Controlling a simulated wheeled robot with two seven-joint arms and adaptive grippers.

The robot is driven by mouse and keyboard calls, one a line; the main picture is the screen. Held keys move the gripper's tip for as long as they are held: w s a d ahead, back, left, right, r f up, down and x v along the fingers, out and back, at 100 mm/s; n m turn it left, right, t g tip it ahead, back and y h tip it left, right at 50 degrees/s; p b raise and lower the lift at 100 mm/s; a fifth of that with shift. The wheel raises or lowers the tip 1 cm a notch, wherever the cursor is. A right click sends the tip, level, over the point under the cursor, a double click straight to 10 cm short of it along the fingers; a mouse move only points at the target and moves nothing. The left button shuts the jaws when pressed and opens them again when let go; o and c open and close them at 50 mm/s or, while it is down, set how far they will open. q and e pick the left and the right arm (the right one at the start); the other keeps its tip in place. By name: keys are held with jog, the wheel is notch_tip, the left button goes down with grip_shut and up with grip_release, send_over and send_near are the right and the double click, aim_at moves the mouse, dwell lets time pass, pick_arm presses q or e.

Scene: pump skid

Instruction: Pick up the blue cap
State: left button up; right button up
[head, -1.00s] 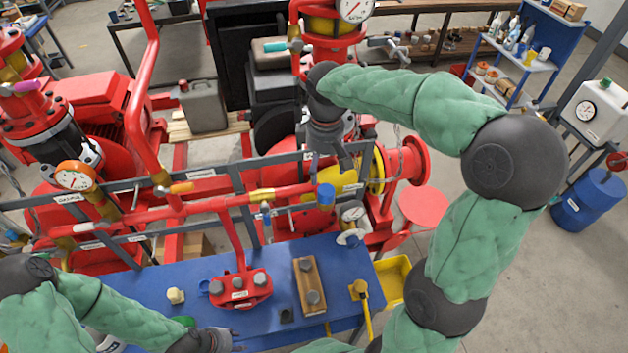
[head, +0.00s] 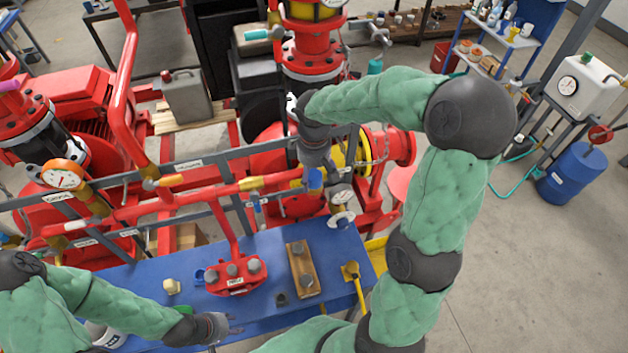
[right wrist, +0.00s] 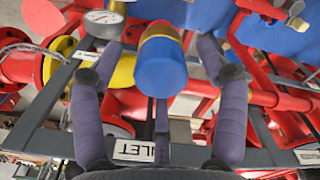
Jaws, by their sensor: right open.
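The blue cap (head: 315,180) sits on top of a short brass fitting on the red pipework, just behind the blue table. In the right wrist view the cap (right wrist: 161,72) shows large, with its brass fitting beyond it. My right gripper (right wrist: 160,62) is open, with one finger on each side of the cap and a visible gap on both sides. In the head view my right gripper (head: 316,160) is directly above the cap and partly hides it. My left gripper (head: 232,326) is open and empty over the table's front edge.
A grey rail (head: 150,205) runs across close to the cap, and a pressure gauge (head: 341,196) stands beside it.

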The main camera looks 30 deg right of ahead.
jog(key=shift+f, duration=0.35)
jog(key=shift+c, duration=0.6)
jog(key=c, duration=1.3)
jog(key=shift+o, duration=0.2)
jog(key=shift+r, duration=0.1)
jog(key=shift+w+r, duration=0.1)
jog(key=shift+r, duration=0.45)
jog(key=s+a+r+b, duration=0.3)
jog(key=s+a+r, duration=0.6)
jog(key=s+r, duration=0.1)
jog(key=shift+s+a+r+b, duration=0.2)
jog(key=shift+a+r+b, duration=0.15)
jog(key=shift+r, duration=0.55)
